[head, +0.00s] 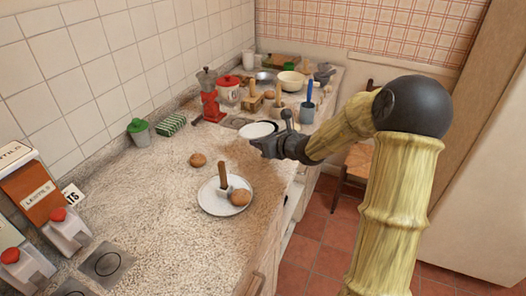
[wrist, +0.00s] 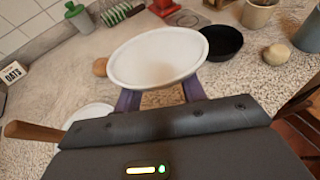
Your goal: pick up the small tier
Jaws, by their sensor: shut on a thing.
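The small tier looks like a white, shallow round dish (head: 258,130). It is held up over the counter, and it also shows large in the wrist view (wrist: 158,52). My gripper (head: 265,145) is shut on its near side; in the wrist view both fingers (wrist: 161,96) reach up to its near underside. The dish looks tilted. Its underside and the exact finger contact are hidden.
A white plate (head: 212,206) with a bun (head: 241,197) and a wooden-handled tool (head: 223,175) stands nearer on the counter. Another bun (head: 198,160) lies behind it. A black bowl (wrist: 222,43) is beyond the dish.

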